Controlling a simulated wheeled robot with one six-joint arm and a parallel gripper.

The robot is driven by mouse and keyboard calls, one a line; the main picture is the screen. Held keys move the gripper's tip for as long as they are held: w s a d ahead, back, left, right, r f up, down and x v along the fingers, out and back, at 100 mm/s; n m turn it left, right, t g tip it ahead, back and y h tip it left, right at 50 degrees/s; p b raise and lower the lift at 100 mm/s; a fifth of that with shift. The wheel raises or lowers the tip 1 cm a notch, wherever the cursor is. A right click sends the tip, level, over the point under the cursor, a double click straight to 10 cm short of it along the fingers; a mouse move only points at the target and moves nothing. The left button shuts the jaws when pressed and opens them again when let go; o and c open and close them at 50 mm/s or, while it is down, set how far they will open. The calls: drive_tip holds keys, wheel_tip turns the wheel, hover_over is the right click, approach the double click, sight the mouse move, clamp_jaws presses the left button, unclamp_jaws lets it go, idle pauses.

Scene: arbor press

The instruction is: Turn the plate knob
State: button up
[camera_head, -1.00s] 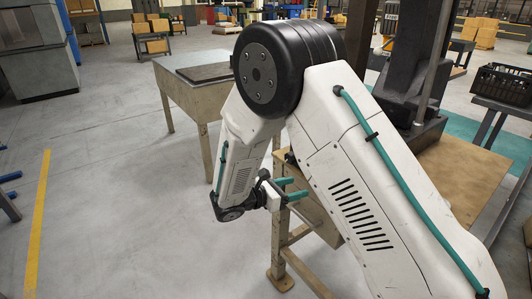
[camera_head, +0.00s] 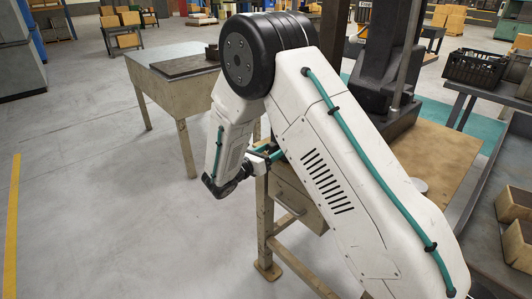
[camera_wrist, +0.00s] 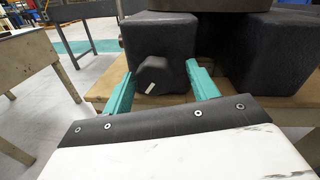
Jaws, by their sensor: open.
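The plate knob (camera_wrist: 152,75) is a dark faceted knob with a short white mark, on the front of the dark press (camera_wrist: 180,40) in the wrist view. My gripper (camera_wrist: 161,72) is open, its two teal fingers on either side of the knob in the picture. I cannot tell whether they touch it. In the head view my gripper (camera_head: 268,152) is at the near left edge of the wooden bench, partly hidden by my arm. The press (camera_head: 385,95) stands on that bench; the knob is hidden there.
The wooden bench (camera_head: 445,150) has a drawer (camera_head: 298,205) below its top. A grey-topped table (camera_head: 165,62) with a dark plate stands to the left. Floor at left is clear.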

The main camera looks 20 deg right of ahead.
drive_tip(key=shift+a, duration=0.15)
drive_tip(key=c, duration=1)
drive_tip(key=shift+a, duration=0.3)
drive_tip(key=shift+d+m, duration=0.2)
drive_tip(key=shift+m, duration=0.2)
drive_tip(key=shift+d+m, duration=0.15)
drive_tip(key=shift+m, duration=0.95)
drive_tip(key=m, duration=0.4)
drive_tip(key=shift+f+m+h, duration=0.1)
drive_tip(key=shift+m+h, duration=0.2)
drive_tip(key=shift+h, duration=0.1)
drive_tip(key=shift+m, duration=1.7)
drive_tip(key=shift+f+m, duration=0.1)
drive_tip(key=shift+m, duration=0.2)
